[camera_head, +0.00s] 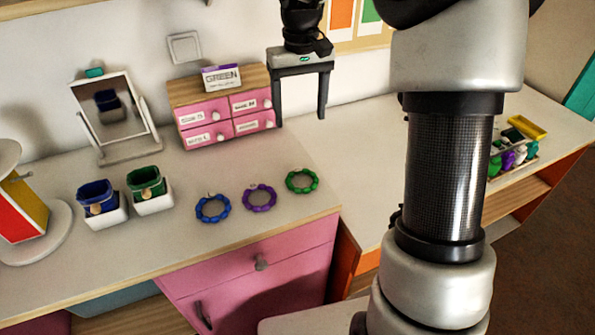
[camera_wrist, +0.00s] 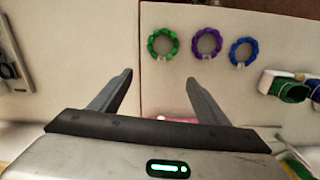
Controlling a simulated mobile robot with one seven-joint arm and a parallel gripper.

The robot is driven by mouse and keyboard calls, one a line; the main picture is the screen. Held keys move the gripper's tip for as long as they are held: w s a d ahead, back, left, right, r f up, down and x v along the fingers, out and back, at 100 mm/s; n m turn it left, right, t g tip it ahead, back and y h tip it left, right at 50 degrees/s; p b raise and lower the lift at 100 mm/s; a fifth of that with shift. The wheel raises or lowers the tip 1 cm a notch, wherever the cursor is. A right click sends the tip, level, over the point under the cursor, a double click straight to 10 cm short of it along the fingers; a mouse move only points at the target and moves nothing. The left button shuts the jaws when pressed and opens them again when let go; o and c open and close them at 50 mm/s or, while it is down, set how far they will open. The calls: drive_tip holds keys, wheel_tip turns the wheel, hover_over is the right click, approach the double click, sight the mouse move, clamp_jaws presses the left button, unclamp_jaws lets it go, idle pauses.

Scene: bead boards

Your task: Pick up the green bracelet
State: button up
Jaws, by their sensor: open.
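The green bracelet (camera_head: 303,192) is a beaded ring lying flat on the pale tabletop, at the right end of a row of three bracelets in the head view. In the wrist view the green bracelet (camera_wrist: 150,45) is at the left end of the row, beyond the fingertips. My gripper (camera_head: 300,120) is open and empty, fingers pointing down, above the table beside the pink drawer box. In the wrist view my gripper (camera_wrist: 159,82) shows two spread fingers, apart from the bracelet. Nothing hides the bracelet.
A purple bracelet (camera_head: 261,210) and a blue bracelet (camera_head: 213,221) lie to its left. Blue (camera_head: 97,198) and green (camera_head: 146,182) cups stand further left. A pink drawer box (camera_head: 212,134) and a mirror (camera_head: 108,112) stand at the back. The table's front edge is close to the bracelets.

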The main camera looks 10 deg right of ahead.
drive_tip(key=b, duration=0.1)
hover_over(298, 170)
drive_tip(key=f, duration=1.1)
drive_tip(key=shift+d+f, duration=0.25)
drive_tip(key=shift+a+f+b, duration=0.2)
drive_tip(key=shift+f+b, duration=0.3)
drive_tip(key=shift+f, duration=2.15)
drive_tip(key=c, duration=1.1)
